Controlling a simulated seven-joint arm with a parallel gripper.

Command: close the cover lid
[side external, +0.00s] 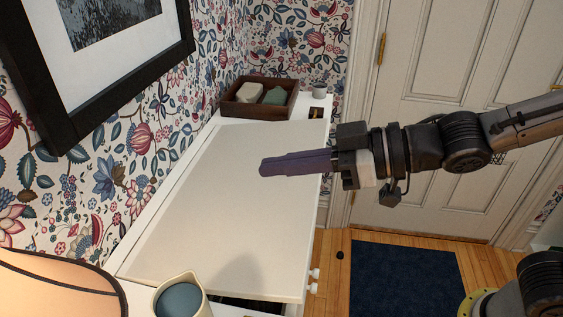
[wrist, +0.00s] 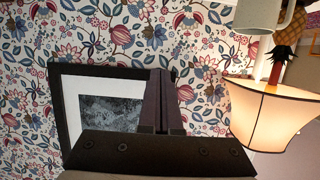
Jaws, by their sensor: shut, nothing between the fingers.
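The cover lid looks like the large flat cream panel (side external: 215,200) on top of the white cabinet in the side view. A dark gap shows under its near edge, so it appears slightly raised there; I cannot tell its exact angle. My gripper (side external: 264,167) reaches in from the right, with its long dark fingers shut and empty over the panel. I cannot tell whether the fingertips touch it. In the wrist view the shut fingers (wrist: 160,75) point toward the papered wall, and the lid is not recognisable there.
A wooden tray (side external: 232,107) with two soap-like blocks and a small white cup (side external: 318,88) stand at the far end. A cream pitcher (side external: 170,285) and a lamp (side external: 50,285) stand at the near end. A framed picture (side external: 60,110) hangs on the wall.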

